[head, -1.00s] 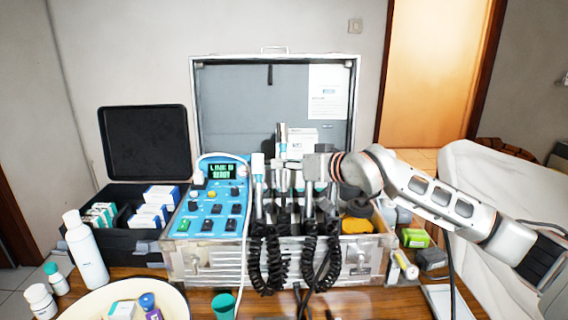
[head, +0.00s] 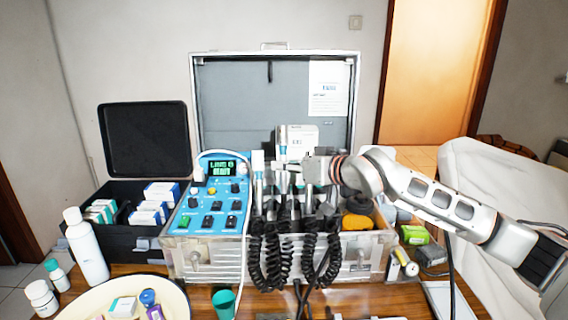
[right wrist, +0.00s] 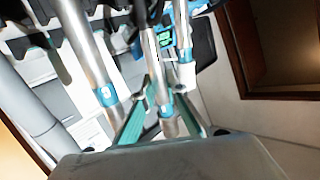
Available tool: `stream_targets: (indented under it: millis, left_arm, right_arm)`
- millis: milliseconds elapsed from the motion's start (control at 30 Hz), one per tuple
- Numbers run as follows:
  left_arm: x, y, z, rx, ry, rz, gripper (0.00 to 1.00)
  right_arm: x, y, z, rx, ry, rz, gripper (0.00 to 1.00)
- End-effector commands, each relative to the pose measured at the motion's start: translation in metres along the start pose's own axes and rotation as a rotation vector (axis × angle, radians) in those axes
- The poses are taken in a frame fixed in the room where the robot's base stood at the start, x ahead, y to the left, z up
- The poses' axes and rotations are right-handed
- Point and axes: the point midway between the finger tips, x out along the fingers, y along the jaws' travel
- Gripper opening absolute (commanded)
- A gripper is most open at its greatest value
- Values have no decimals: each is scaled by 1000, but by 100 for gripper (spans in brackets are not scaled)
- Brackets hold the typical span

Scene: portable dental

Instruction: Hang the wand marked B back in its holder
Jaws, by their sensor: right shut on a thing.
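Several metal wands with coiled black cords hang in a row at the front of the open case. My right gripper (head: 287,165) is among their upper parts, shut on one metal wand (right wrist: 156,72) with a blue band. In the right wrist view its teal fingers (right wrist: 160,112) close around that wand. Another wand (right wrist: 97,62) with a blue label stands to the left of the fingers, apart from them. The letters on the labels are too small to read, so I cannot tell which is B. The holder slots are mostly hidden by wands and gripper. My left gripper is not in view.
The blue control panel (head: 212,208) is left of the wands. The case lid (head: 230,100) stands open behind. Coiled cords (head: 270,262) hang over the case front. A yellow item (head: 356,222) lies right of the wands. Bottles and a bowl (head: 75,308) crowd the table's left side.

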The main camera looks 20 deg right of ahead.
Motion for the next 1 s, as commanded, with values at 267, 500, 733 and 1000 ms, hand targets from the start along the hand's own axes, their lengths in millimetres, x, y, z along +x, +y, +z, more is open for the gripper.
stream_targets:
  millis: [267, 500, 733, 1000]
  left_arm:
    - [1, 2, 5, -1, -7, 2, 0]
    - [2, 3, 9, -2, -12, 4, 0]
    - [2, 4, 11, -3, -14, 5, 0]
    - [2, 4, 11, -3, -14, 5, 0]
  right_arm:
    - [0, 0, 14, 1, -1, -1, 0]
    - [0, 0, 24, 2, -1, -1, 0]
    - [0, -1, 30, 0, 1, -1, 0]
    - [0, -1, 30, 0, 2, -1, 0]
